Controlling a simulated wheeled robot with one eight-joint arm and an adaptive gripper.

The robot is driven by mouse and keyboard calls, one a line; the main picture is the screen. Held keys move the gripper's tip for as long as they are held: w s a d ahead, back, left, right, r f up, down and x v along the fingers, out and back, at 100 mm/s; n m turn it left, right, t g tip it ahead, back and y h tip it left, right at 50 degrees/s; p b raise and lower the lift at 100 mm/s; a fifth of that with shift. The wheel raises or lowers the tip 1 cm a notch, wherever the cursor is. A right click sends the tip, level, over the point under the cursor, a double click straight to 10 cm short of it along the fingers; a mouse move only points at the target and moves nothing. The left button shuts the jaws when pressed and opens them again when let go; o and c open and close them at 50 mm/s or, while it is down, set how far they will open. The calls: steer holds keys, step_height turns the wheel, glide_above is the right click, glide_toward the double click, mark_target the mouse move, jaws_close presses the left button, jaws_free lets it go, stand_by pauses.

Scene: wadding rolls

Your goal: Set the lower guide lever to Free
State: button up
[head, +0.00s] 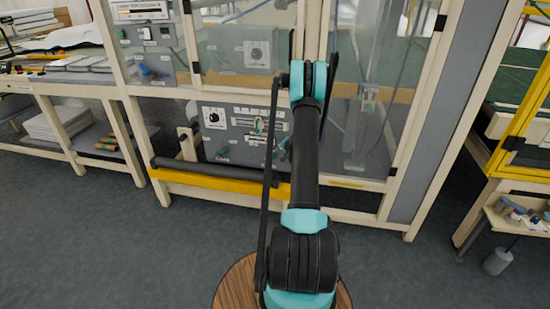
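The lower grey control panel (239,148) stands behind the clear front of the machine. My arm rises in front of the panel's right side. My gripper cannot be made out.
A dark roller (215,168) and a yellow bar (220,182) cross the machine front below the panel. An upper control box (145,45) is at the top left. A shelved bench (75,90) stands left, a small cart (515,215) right. The floor in front is clear.

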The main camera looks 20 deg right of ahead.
mark_target(276, 155)
steer(key=x, duration=0.7)
steer(key=shift+w+f, duration=0.1)
steer(key=shift+f, duration=0.1)
jaws_close()
